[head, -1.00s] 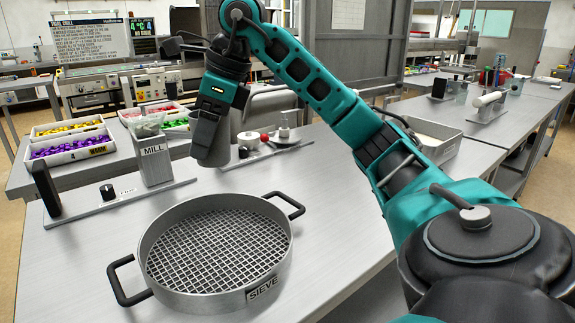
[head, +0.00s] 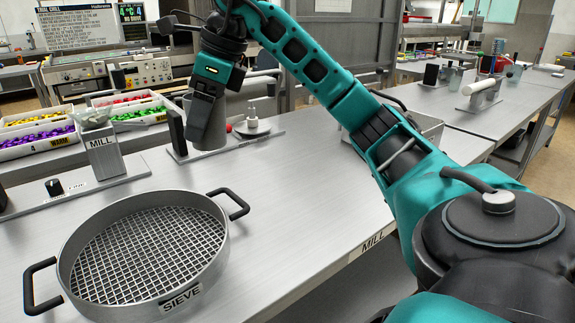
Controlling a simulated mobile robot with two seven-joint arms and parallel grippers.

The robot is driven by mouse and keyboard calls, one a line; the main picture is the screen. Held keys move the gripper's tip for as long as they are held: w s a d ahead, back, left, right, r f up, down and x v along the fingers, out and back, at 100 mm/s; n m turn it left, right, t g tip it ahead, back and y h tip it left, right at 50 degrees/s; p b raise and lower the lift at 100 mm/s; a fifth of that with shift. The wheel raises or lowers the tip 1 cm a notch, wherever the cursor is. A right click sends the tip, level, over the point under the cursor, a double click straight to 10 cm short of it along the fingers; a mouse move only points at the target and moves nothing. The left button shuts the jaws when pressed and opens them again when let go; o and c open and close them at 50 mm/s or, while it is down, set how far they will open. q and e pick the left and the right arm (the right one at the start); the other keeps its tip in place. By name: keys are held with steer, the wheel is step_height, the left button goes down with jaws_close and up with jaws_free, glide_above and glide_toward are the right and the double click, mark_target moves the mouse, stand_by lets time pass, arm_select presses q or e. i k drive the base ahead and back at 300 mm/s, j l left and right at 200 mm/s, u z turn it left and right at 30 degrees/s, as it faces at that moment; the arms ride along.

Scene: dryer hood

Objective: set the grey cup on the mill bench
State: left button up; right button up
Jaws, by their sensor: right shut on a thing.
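The grey cup (head: 212,128) is upright in my right gripper (head: 203,102), whose dark finger lies against its side. My right arm reaches over the mill bench (head: 300,190), a grey-topped table with a MILL label on its front edge. The cup's lower end shows in front of a small stand with a dark upright plate (head: 176,131). I cannot tell whether the cup touches the bench or hangs just above it. My left gripper is not in view.
A large sieve (head: 180,284) with black handles stands at the front left. A mill box (head: 101,152) stands behind it. The bench's middle right is clear.

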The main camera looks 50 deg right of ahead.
mark_target(347, 195)
steer(key=k+l, duration=0.15)
steer(key=l, duration=0.25)
steer(key=k+l, duration=0.1)
steer(key=l, duration=0.25)
steer(key=k+l, duration=0.15)
steer(key=l, duration=0.25)
steer(key=k+l+z, duration=0.1)
steer(key=l, duration=0.3)
